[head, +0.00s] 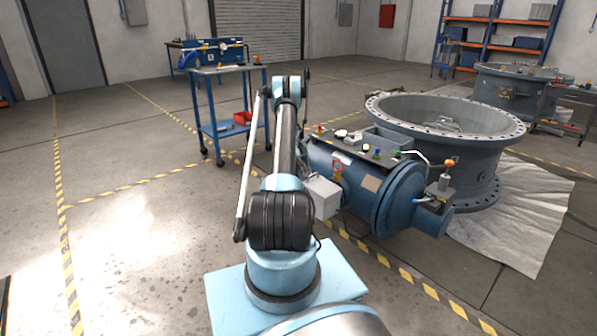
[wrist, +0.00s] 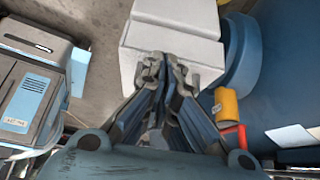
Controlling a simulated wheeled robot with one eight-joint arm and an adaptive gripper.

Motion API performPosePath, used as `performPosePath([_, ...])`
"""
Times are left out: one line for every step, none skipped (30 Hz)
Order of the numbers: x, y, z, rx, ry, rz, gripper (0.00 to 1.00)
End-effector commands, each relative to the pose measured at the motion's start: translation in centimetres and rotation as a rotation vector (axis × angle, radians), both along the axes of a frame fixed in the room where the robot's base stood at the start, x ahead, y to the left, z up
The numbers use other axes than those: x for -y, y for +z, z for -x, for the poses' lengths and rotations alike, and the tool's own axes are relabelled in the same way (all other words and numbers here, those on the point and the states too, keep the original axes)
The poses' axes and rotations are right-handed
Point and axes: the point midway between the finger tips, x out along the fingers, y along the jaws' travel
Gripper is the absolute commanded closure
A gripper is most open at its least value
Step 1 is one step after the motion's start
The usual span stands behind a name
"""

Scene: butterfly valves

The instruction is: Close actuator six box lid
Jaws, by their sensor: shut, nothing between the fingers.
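In the head view, a blue cylindrical actuator (head: 372,192) lies beside a large grey valve ring. A pale box (head: 322,197) sits at its near left end; I take it to be the actuator's box. The wrist view shows a pale box (wrist: 180,40) with a stepped near face, just beyond my fingertips. I cannot tell how its lid stands. My gripper (wrist: 164,62) is shut and empty, its tips over the box's near edge; whether they touch it is unclear. In the head view my arm hides the gripper.
A yellow piece (wrist: 226,106) and a red piece are close right of my fingers, by the blue body. A grey cased unit (wrist: 30,100) is at left. The valve ring (head: 447,120) stands right. A blue cart (head: 228,120) stands behind; the left floor is clear.

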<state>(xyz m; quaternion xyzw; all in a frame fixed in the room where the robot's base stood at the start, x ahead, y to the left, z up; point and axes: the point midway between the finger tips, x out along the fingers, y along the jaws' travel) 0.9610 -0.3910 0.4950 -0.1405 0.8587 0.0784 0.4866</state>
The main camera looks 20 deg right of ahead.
Motion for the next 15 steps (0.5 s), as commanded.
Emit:
performPosePath([0.5,-0.4,0.2,-0.014,-0.005,0.006,1.00])
performPosePath([0.7,-0.5,0.3,-0.021,-0.008,0.008,1.00])
performPosePath([0.9,-0.7,0.4,-0.028,-0.011,0.011,1.00])
performPosePath([1.1,-0.8,0.4,-0.034,-0.012,0.013,1.00])
performPosePath([1.2,-0.9,0.5,-0.039,-0.014,0.016,1.00])
performPosePath([1.4,-1.0,0.6,-0.046,-0.015,0.017,1.00])
performPosePath([1.4,-1.1,0.6,-0.049,-0.016,0.019,1.00])
performPosePath([1.5,-1.2,0.7,-0.052,-0.017,0.020,1.00])
performPosePath([1.6,-1.2,0.7,-0.056,-0.017,0.021,1.00])
performPosePath([1.6,-1.3,0.7,-0.058,-0.018,0.022,1.00])
performPosePath([1.6,-1.3,0.7,-0.060,-0.018,0.023,1.00])
performPosePath([1.6,-1.4,0.7,-0.061,-0.018,0.023,1.00])
performPosePath([1.6,-1.4,0.7,-0.062,-0.018,0.024,1.00])
performPosePath([1.6,-1.4,0.7,-0.062,-0.018,0.025,1.00])
performPosePath([1.6,-1.4,0.7,-0.063,-0.017,0.024,1.00])
